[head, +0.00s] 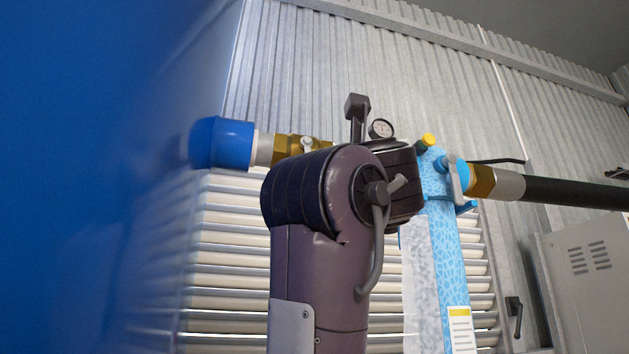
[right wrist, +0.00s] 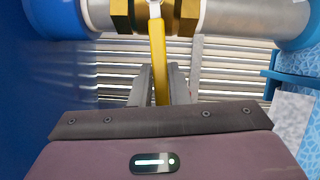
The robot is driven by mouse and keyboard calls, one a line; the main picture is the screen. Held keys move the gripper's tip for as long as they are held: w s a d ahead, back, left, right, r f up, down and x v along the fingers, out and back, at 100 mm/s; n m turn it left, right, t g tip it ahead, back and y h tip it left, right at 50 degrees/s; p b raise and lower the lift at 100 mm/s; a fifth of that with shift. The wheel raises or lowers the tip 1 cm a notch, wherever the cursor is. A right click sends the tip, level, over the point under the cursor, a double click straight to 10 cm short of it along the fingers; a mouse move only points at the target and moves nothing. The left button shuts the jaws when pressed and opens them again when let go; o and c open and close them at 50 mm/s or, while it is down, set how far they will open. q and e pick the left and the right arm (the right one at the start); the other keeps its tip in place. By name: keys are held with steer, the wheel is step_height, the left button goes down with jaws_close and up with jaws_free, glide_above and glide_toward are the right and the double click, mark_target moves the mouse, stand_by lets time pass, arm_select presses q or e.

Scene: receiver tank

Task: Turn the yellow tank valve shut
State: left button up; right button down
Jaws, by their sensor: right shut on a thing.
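In the right wrist view the yellow valve handle (right wrist: 158,50) hangs down from a brass valve (right wrist: 122,16) on a grey pipe. My right gripper (right wrist: 160,82) is shut on the lower part of this handle, with one finger on each side. The handle points nearly straight down in that view. In the head view the brass valve body (head: 287,149) shows beside a blue pipe end. There my dark arm hides the yellow handle and my right gripper's fingers. My left gripper is in neither view.
A blue pipe elbow (head: 224,142) is at left, near a large blue surface (head: 80,180). A gauge (head: 381,129) stands behind my arm. A light blue patterned post (head: 447,250) and a black pipe (head: 570,193) are at right. A grey cabinet (head: 580,270) stands lower right.

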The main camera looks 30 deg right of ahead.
steer(key=shift+w+a, duration=0.1)
stand_by(0.3)
steer(key=c, duration=1.4)
jaws_free()
steer(key=shift+w+a, duration=0.1)
steer(key=b+v, duration=0.7)
steer(key=shift+s+a+f, duration=0.2)
steer(key=shift+s, duration=0.15)
steer(key=shift+c, duration=0.2)
